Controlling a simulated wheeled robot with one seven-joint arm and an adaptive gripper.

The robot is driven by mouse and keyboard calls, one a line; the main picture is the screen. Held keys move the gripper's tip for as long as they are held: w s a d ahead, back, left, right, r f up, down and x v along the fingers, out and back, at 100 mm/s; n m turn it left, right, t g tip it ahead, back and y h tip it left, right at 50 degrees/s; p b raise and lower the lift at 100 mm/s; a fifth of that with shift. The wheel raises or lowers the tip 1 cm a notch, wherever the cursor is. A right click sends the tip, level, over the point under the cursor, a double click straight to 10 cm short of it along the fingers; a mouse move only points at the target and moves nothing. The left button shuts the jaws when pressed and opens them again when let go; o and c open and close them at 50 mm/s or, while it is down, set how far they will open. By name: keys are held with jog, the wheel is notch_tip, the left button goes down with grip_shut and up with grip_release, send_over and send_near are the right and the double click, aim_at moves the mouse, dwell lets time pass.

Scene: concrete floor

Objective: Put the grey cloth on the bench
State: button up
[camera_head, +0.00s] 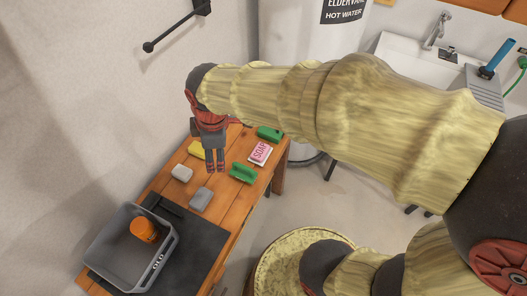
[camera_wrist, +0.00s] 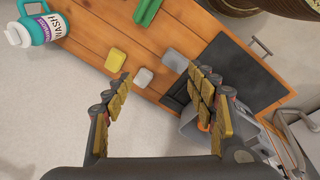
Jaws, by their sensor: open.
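A small grey folded piece (camera_head: 201,199), which looks like the grey cloth, lies on the wooden bench (camera_head: 222,219) beside the dark mat; it also shows in the wrist view (camera_wrist: 174,60). A paler grey-white block (camera_head: 182,173) lies close to it, also in the wrist view (camera_wrist: 143,77). I cannot tell for sure which of the two is cloth. My gripper (camera_head: 215,168) hangs above the bench, pointing down, near these pieces. In the wrist view its fingers (camera_wrist: 158,75) are spread apart with nothing between them.
A grey tub (camera_head: 118,262) with an orange object (camera_head: 143,230) stands on the dark mat (camera_head: 208,237). A yellow sponge (camera_head: 196,149), green brushes (camera_head: 243,173) and a soap box (camera_head: 260,153) lie on the bench. A WASH bottle (camera_wrist: 38,29) shows by the bench edge. A wall borders the left.

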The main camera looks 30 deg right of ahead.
jog(key=s+d+r+m+t, duration=0.3)
jog(key=s+d+r+m, duration=0.5)
jog(key=s+m, duration=0.4)
jog(key=shift+d+r+m+h, duration=0.25)
jog(key=shift+r+m+h, duration=0.05)
jog(key=shift+m, duration=0.7)
jog(key=shift+c, duration=0.9)
